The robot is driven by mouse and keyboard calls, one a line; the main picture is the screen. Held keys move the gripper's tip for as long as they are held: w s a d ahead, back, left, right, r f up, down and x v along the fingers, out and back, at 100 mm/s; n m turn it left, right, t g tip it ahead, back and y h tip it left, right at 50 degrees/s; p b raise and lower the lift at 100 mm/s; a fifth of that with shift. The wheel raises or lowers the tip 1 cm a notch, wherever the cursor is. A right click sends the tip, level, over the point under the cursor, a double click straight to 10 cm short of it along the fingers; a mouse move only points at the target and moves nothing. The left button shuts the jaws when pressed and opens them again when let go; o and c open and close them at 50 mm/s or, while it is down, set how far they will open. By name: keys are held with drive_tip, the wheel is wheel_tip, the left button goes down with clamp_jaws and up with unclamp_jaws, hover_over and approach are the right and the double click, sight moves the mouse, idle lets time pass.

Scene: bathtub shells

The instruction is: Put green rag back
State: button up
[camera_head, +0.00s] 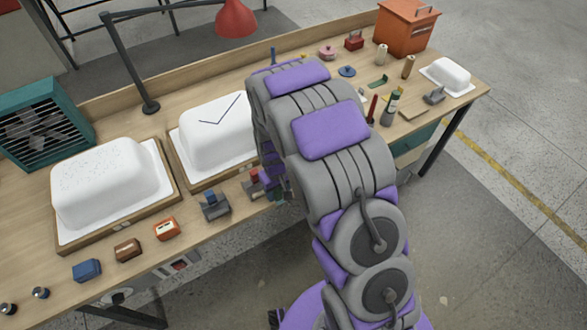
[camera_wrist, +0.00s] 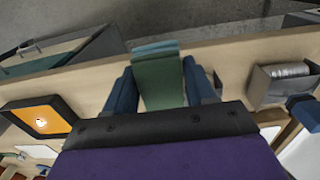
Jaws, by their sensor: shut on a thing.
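The green rag (camera_wrist: 158,80) is a folded green strip with a lighter teal end, in the middle of the wrist view. My gripper (camera_wrist: 160,88) has its two blue fingers on either side of the rag and is shut on it. The rag lies over or just above the wooden bench (camera_wrist: 225,60) near its edge; I cannot tell whether it touches the wood. In the head view my arm hides the gripper and most of the rag.
Two white tub shells (camera_head: 110,180) (camera_head: 215,130) stand on wooden trays at the left. Several small blocks, such as an orange one (camera_head: 166,229), line the front edge. A red lamp (camera_head: 236,18) overhangs the bench. A grey holder (camera_wrist: 280,82) is right of my gripper.

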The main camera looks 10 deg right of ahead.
drive_tip(key=w+d, duration=0.2)
drive_tip(key=w, duration=0.1)
drive_tip(key=w+d+f+b, duration=0.1)
drive_tip(key=w+d, duration=0.2)
drive_tip(key=w, duration=0.1)
drive_tip(key=w+d+b, duration=0.1)
drive_tip(key=w+d, duration=0.1)
drive_tip(key=w, duration=0.2)
drive_tip(key=shift+w+d+f, duration=0.1)
drive_tip(key=shift+d+f, duration=0.05)
drive_tip(key=shift+d, duration=0.05)
wheel_tip(320, 180, down, 4)
drive_tip(key=shift+r+b, duration=0.2)
drive_tip(key=shift+b, duration=0.7)
drive_tip(key=o, duration=1.2)
